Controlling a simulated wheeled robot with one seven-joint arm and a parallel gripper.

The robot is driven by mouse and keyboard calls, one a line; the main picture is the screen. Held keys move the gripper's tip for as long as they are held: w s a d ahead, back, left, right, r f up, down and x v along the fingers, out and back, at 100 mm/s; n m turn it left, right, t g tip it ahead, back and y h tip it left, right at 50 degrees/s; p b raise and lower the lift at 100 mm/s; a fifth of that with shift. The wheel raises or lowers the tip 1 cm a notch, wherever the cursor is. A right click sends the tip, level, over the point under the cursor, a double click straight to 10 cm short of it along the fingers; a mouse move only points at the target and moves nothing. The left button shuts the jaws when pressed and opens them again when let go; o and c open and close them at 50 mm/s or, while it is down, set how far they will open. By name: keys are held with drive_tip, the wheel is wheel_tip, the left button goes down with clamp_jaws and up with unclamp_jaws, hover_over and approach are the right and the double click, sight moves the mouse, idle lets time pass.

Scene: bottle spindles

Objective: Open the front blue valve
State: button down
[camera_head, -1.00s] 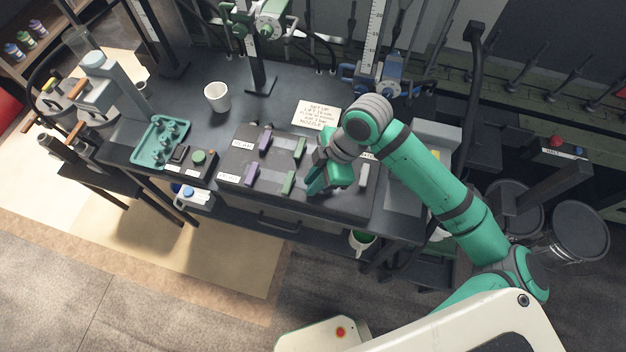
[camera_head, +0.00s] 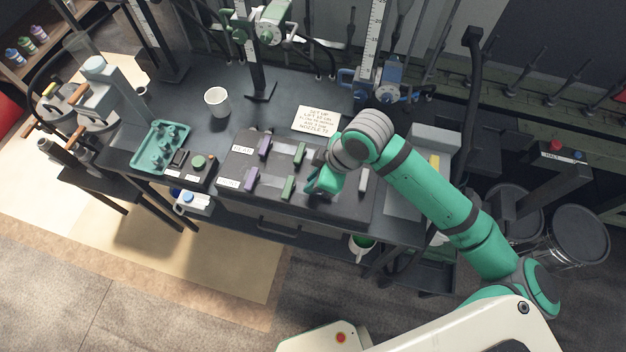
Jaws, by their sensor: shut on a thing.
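A dark valve panel (camera_head: 235,168) lies on the bench with two rows of lever handles. In the front row I see a purple handle (camera_head: 251,181), a green handle (camera_head: 288,187) and a grey handle (camera_head: 363,181). The front blue valve's place, between green and grey, is covered by my gripper (camera_head: 316,189). My green gripper points down there and is shut on what appears to be the front blue handle. The handle and its angle are hidden. The rear row shows a purple handle (camera_head: 264,147) and a green handle (camera_head: 299,153); the rest is behind my wrist.
A note card (camera_head: 316,120) lies behind the panel. A white cup (camera_head: 217,101), a teal peg tray (camera_head: 161,147) and a small box with a green button (camera_head: 198,162) stand to the left. A grey box with a yellow mark (camera_head: 433,150) is right of my arm.

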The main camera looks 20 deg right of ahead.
drive_tip(key=c, duration=1.7)
unclamp_jaws()
drive_tip(key=v, duration=1.1)
drive_tip(key=shift+f, duration=0.1)
